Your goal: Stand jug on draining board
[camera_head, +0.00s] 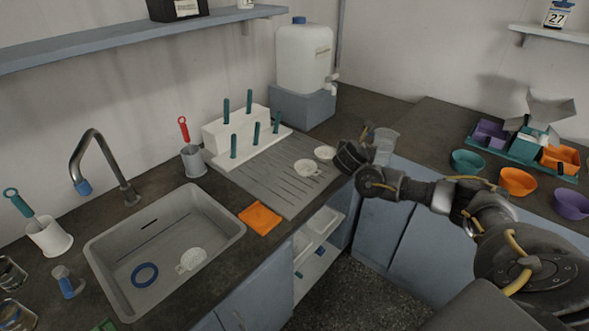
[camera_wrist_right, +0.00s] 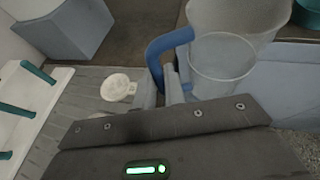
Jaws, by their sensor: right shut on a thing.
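A clear jug (camera_head: 385,148) with a blue handle is at my right gripper (camera_head: 366,137), above the counter corner to the right of the draining board. In the right wrist view the jug (camera_wrist_right: 222,68) shows its blue handle (camera_wrist_right: 158,58) between the fingers of my right gripper (camera_wrist_right: 165,90), which is shut on it. The grey ribbed draining board (camera_head: 258,181) lies left of the gripper, between sink and water container. It also shows in the wrist view (camera_wrist_right: 62,108). Whether the jug touches anything below is hard to tell. My left gripper is out of view.
Two white strainers (camera_head: 306,168) sit on the board's right part. A white peg rack (camera_head: 225,158) with teal pegs stands behind it. An orange cloth (camera_head: 260,218) lies at the front. The water container (camera_head: 304,55) stands on a blue block (camera_head: 303,107). The board's front middle is clear.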

